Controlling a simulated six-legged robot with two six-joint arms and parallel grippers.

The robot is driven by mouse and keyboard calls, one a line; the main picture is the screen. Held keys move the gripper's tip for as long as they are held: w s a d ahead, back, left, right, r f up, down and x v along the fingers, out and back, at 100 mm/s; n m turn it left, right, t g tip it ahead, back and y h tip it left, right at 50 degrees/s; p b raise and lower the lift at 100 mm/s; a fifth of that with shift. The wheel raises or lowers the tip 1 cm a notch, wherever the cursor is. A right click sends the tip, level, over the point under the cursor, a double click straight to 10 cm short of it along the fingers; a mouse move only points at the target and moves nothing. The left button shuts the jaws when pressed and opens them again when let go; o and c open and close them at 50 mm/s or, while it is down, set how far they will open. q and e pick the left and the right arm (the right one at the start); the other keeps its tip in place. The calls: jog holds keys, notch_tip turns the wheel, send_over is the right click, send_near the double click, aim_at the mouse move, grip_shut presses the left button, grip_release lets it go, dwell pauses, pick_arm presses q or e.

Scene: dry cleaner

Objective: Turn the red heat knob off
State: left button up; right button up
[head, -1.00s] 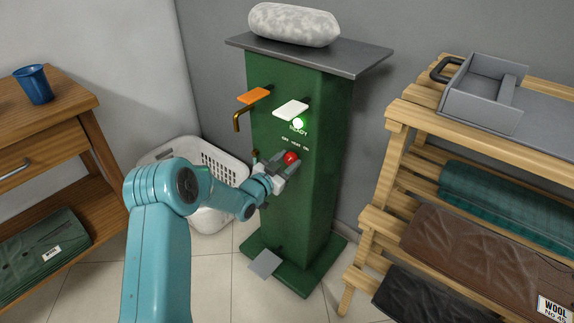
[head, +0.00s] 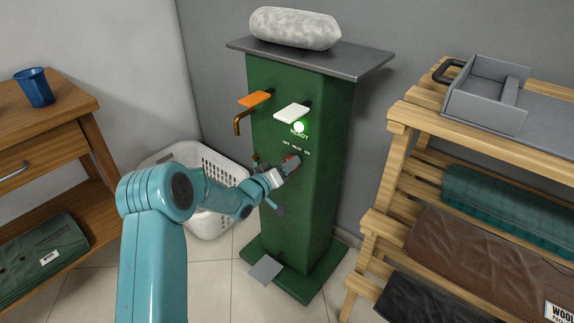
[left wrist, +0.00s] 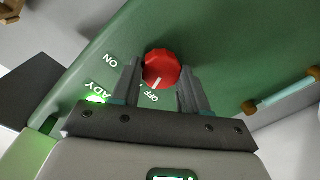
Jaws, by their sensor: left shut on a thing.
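The knob's white pointer line faces the OFF label (left wrist: 153,97). The ON label (left wrist: 110,62) lies off to the left. My right gripper is in neither view.
A green READY light (head: 299,127) glows above the knob. An orange lever (head: 255,98) and a white lever (head: 292,111) stick out higher up. A white basket (head: 222,165) stands behind my arm, and a wooden rack (head: 398,135) is on the right.

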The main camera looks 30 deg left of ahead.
pick_arm(q)
jog(key=shift+f+n+p, duration=0.1)
jog(key=shift+n+p, duration=0.45)
jog(key=shift+n, duration=1.55)
jog(key=o, duration=1)
jog(key=shift+o, duration=0.2)
jog(key=shift+h, duration=0.3)
jog(key=s+a+r+p, duration=0.1)
jog(key=s+p, duration=0.1)
jog(key=s, duration=1.4)
jog(key=shift+s+a, duration=0.15)
jog(key=shift+a, duration=0.05)
